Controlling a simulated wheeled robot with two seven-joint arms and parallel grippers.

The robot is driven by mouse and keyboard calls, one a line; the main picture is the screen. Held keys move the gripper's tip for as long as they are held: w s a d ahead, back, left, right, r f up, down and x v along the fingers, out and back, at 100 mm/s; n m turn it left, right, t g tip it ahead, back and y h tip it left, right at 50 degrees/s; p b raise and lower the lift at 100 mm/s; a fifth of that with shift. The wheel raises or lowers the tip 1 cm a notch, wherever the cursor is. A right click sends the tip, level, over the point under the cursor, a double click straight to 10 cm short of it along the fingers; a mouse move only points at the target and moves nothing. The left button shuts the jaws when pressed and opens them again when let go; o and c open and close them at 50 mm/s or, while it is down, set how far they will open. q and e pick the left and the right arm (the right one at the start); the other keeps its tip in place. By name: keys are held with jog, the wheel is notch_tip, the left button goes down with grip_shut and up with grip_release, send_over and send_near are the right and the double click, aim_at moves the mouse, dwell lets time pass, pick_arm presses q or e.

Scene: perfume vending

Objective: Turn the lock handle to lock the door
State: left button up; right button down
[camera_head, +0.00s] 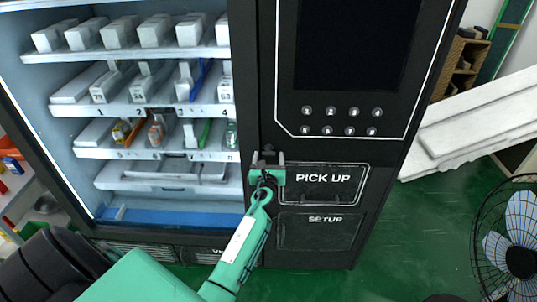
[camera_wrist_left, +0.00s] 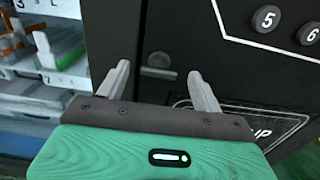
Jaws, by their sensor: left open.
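The black vending machine's control-side door (camera_head: 258,100) fills the middle of the head view. A small dark lock handle (camera_wrist_left: 158,66) sits on its front in the left wrist view, a short flat piece with a rounded part above. My left gripper (camera_head: 268,158) is at the door front, left of the PICK UP flap (camera_head: 325,180). In the left wrist view my left gripper (camera_wrist_left: 160,85) is open, with one finger on each side of the lock handle. I cannot tell whether the fingers touch it. My right gripper is not in view.
Shelves (camera_head: 150,103) with boxes and small goods stand left of the door. The SETUP panel (camera_head: 320,231) lies below the flap. A fan (camera_head: 521,235) stands on the green floor (camera_head: 410,240) at right, near white boards (camera_head: 475,120).

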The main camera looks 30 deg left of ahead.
pick_arm(q)
jog(key=shift+w+a, duration=0.4)
jog(key=shift+w, duration=0.15)
jog(key=c, duration=1)
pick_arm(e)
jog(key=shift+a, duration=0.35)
